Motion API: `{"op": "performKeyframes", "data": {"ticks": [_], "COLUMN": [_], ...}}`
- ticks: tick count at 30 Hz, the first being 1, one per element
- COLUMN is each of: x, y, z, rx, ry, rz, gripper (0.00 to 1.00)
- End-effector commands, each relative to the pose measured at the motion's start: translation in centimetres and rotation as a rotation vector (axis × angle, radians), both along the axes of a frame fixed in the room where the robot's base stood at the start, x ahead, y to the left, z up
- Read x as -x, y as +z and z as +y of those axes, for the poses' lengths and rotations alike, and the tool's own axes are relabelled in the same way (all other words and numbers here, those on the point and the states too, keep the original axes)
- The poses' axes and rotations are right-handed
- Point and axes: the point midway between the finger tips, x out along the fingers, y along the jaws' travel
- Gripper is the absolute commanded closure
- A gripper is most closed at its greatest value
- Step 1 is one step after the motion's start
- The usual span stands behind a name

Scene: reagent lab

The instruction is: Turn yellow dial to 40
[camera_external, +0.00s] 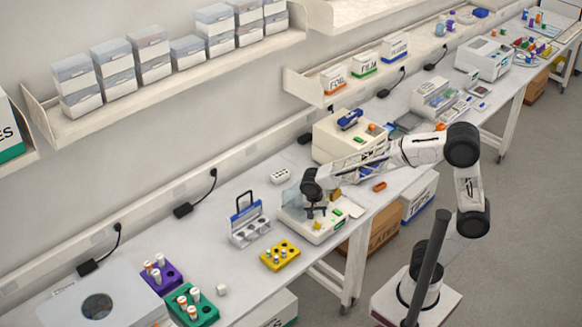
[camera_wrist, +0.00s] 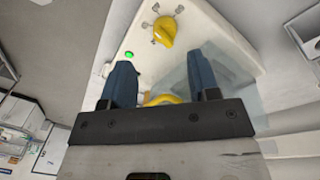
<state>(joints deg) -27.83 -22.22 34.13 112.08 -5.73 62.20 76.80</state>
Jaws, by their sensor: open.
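A yellow dial (camera_wrist: 165,31) sits on the white face of a device (camera_wrist: 215,25), with small tick marks around it; I cannot read any numbers. In the wrist view the dial lies beyond my fingertips, apart from them. My gripper (camera_wrist: 161,66) is open, its two dark blue fingers spread wide. A second yellow part (camera_wrist: 166,99) shows low between the fingers, mostly hidden by the gripper body. In the external view my gripper (camera_external: 316,210) is over the white device (camera_external: 325,231) on the bench, and the dial cannot be made out there.
A green button (camera_wrist: 128,54) is left of the dial. A clear cover (camera_external: 290,197) stands at the device's left. On the bench are a yellow tube rack (camera_external: 293,258), a grey carrier (camera_external: 240,236), a larger beige machine (camera_external: 325,138) and an orange item (camera_external: 379,186).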

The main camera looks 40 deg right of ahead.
Motion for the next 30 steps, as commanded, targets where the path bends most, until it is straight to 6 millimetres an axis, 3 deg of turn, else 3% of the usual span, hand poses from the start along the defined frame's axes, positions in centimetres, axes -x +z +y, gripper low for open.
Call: {"op": "performKeyframes", "data": {"ticks": [9,15,30], "x": [0.38,0.46,0.50], "y": [0.12,0.21,0.20], "z": [-0.79,-1.04,-1.11], "rx": [-0.097,-0.131,-0.139], "ry": [0.363,0.511,0.559], "rz": [0.000,-0.011,-0.015], "gripper": [0.45,0.45,0.45]}}
